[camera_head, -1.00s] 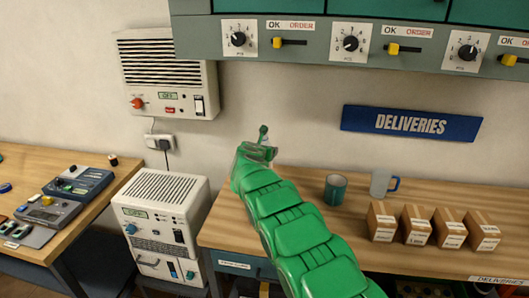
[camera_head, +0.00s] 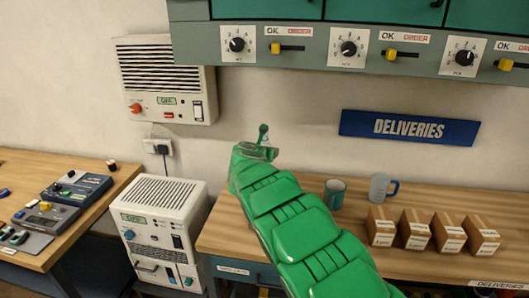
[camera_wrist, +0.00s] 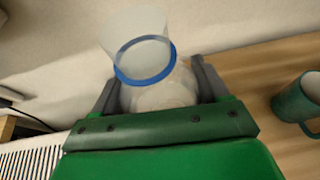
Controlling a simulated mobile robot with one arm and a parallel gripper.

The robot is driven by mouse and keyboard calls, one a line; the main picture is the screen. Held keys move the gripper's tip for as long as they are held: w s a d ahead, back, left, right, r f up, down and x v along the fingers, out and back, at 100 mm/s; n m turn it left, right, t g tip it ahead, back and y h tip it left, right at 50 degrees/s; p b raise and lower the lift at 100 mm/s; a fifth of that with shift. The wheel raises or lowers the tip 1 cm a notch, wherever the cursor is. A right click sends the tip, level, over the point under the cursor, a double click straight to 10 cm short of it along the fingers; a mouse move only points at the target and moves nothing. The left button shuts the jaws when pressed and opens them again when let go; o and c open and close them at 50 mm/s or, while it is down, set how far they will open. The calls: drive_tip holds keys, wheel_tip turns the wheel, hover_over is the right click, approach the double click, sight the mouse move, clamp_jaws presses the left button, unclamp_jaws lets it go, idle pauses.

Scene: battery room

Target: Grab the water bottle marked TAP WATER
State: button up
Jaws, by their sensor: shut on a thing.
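My green gripper (camera_wrist: 160,95) is shut on a clear bottle (camera_wrist: 140,35) with a blue ring. The bottle sits between the two grey fingers, and its lower body shows pale behind the ring. No TAP WATER marking is readable on the side facing me. In the head view my gripper (camera_head: 258,150) is at the far end of my green arm, at the left back of the wooden bench. There my gripper mostly hides the bottle. I cannot tell whether the bottle touches the bench.
A green mug (camera_head: 335,193) and a grey mug with a blue handle (camera_head: 380,188) stand to the right on the bench (camera_head: 470,195). Several small cardboard boxes (camera_head: 415,232) stand in front of them. A white unit (camera_head: 160,225) stands left of the bench. A cabinet (camera_head: 330,65) overhangs above.

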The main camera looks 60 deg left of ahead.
drive_tip(key=s+d+r, duration=0.3)
drive_tip(key=d, duration=0.3)
drive_tip(key=shift+s+d+r, duration=0.15)
drive_tip(key=shift+s+d, duration=0.05)
drive_tip(key=shift+d, duration=0.15)
idle(0.7)
drive_tip(key=shift+w+d, duration=0.1)
